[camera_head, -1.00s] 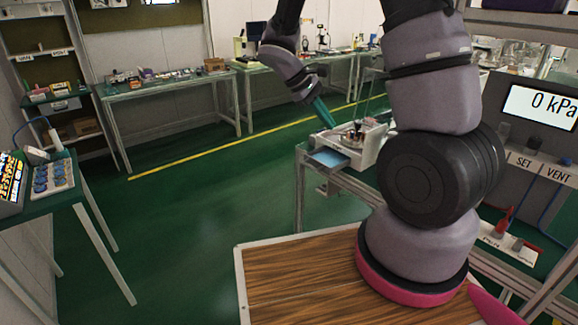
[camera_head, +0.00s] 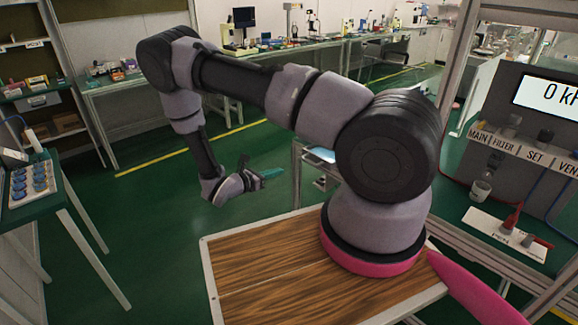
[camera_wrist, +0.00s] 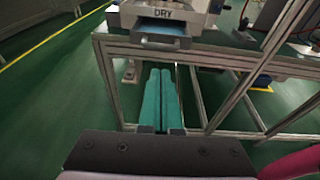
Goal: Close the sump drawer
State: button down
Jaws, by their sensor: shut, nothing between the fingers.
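A blue tray-like drawer (camera_wrist: 160,27) sticks out at the front of a pale unit marked DRY, on top of a metal-framed bench, in the wrist view. I take it for the sump drawer, though no label naming it can be read. It also shows as a small light-blue patch (camera_head: 320,154) in the head view, partly hidden behind my arm. My gripper (camera_head: 273,173) has teal fingers, which are shut and empty. In the wrist view the shut fingers (camera_wrist: 160,72) point toward the bench below the drawer, apart from it.
The bench frame (camera_wrist: 108,85) has metal legs and rails close ahead. A panel with a kPa display (camera_head: 548,97) stands at the right. A side table (camera_head: 45,200) with blue parts is at the left. Open green floor (camera_head: 150,215) lies between.

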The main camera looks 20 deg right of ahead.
send_near(325, 157)
jog(key=v, duration=0.3)
jog(key=shift+a, duration=0.3)
jog(key=shift+d, duration=0.1)
jog(key=x, duration=0.4)
jog(key=r+x, duration=0.1)
jog(key=x, duration=0.3)
jog(key=r+x, duration=0.1)
jog(key=x, duration=0.3)
jog(key=shift+w+d+r, duration=0.15)
jog(key=shift+d+r, duration=0.05)
jog(key=shift+d, duration=0.2)
jog(key=shift+d+r, duration=0.1)
jog(key=shift+d, duration=0.2)
jog(key=shift+w, duration=0.1)
